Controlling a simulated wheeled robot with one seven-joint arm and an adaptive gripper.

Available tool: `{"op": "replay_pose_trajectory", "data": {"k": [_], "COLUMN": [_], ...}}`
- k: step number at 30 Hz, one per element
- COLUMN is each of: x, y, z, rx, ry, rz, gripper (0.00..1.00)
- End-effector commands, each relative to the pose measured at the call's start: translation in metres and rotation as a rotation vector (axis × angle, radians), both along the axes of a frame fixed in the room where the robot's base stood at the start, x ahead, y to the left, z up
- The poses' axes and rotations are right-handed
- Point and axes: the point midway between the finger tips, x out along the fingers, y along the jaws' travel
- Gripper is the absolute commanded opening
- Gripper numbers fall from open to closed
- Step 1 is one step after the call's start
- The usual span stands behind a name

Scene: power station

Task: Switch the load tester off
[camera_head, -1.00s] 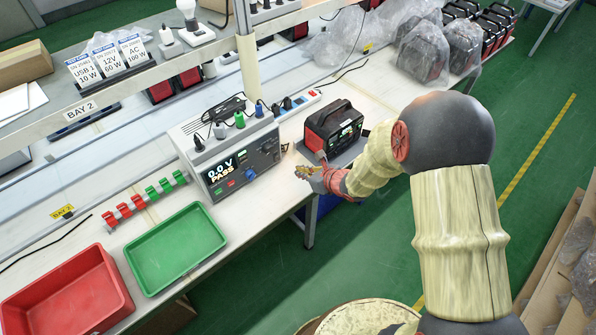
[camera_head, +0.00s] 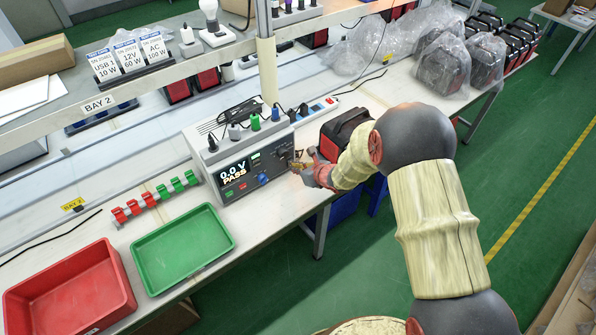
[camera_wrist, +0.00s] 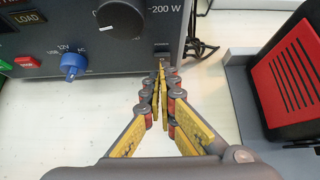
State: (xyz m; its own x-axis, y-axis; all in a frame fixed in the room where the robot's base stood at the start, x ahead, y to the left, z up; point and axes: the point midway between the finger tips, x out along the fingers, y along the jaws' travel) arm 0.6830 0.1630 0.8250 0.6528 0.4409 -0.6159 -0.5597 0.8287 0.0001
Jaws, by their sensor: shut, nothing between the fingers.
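The load tester (camera_head: 243,160) is a grey box on the bench, its lit display (camera_head: 234,173) reading "0.0 V PASS". In the wrist view its front panel (camera_wrist: 120,55) shows a large dark dial (camera_wrist: 121,14) marked 200 W, a blue selector knob (camera_wrist: 73,66), a red button (camera_wrist: 28,62) and a green one (camera_wrist: 5,64). A small dark switch (camera_wrist: 162,48) sits at the panel's lower right. My gripper (camera_wrist: 160,68) is shut and empty, its fingertips just in front of this switch; contact cannot be told. In the head view my gripper (camera_head: 295,166) is at the panel's right end.
A black and red power station (camera_head: 342,132) stands right of the tester, partly behind my arm. A green tray (camera_head: 182,245) and a red tray (camera_head: 68,290) are at the left. Plugs and a power strip (camera_head: 315,107) lie behind. Bagged units (camera_head: 445,65) stand farther back.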

Motion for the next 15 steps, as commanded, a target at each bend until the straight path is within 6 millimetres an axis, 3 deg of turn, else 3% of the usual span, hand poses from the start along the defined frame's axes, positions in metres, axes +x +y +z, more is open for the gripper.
{"op": "replay_pose_trajectory", "data": {"k": [12, 15], "x": [0.0064, 0.0054], "y": [0.0057, 0.0043], "z": [0.0092, 0.0033], "rx": [-0.045, -0.041], "ry": [0.070, 0.065], "rz": [0.004, 0.002], "gripper": [0.00, 0.00]}}
